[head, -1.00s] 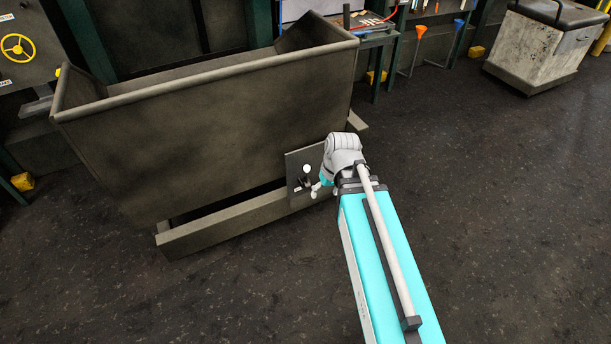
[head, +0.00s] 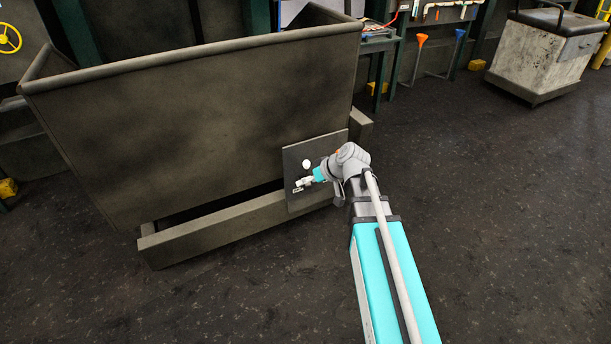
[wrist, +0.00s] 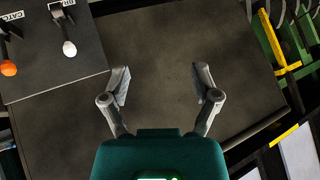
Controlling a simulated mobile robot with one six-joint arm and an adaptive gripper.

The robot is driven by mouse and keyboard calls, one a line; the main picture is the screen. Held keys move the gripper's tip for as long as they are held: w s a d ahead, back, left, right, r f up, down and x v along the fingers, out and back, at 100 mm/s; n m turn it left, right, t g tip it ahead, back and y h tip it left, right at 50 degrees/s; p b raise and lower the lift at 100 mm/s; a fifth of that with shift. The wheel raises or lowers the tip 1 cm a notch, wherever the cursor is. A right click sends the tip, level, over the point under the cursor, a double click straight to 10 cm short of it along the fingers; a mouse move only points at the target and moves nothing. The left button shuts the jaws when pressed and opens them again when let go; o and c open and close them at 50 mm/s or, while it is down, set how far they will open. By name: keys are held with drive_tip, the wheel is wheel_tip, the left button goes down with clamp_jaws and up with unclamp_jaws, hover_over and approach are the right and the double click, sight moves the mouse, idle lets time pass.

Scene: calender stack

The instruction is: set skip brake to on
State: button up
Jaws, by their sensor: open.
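The skip is a large dark metal bin (head: 200,120) on a low frame in the head view. A dark square panel (head: 330,148) sits at its lower right. The brake lever has a white knob (wrist: 69,49) and a partly cut-off label starting "BR" in the wrist view. Its white knob also shows on the panel in the head view (head: 306,163). My gripper (wrist: 163,88) is open and empty, with the white knob to the left of its fingers, not between them. In the head view my wrist is close to the panel and hides part of it.
A second lever with an orange knob (wrist: 8,69), labelled "CATC" as far as readable, stands left of the brake lever. The floor (head: 480,200) right of the skip is clear.

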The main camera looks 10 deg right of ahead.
drive_tip(key=w+d+f+n+t+y+b, duration=0.1)
drive_tip(key=w+d+f+t+y+b, duration=0.3)
drive_tip(key=w+f+b, duration=0.85)
drive_tip(key=t+h+b, duration=0.2)
drive_tip(key=t+b, duration=0.5)
drive_tip(key=b, duration=1.1)
approach(309, 166)
drive_tip(key=shift+s+d+r, duration=0.15)
drive_tip(key=shift+s+d, duration=0.15)
drive_tip(key=shift+s, duration=0.25)
drive_tip(key=shift+s+d+r, duration=0.2)
drive_tip(key=shift+s+d, duration=0.05)
drive_tip(key=shift+s, duration=0.3)
drive_tip(key=shift+w+a, duration=0.1)
drive_tip(key=shift+w, duration=0.05)
drive_tip(key=x, duration=1.3)
drive_tip(key=shift+w+a+f, duration=0.1)
drive_tip(key=shift+w+f, duration=0.15)
drive_tip(key=shift+f, duration=0.05)
clamp_jaws()
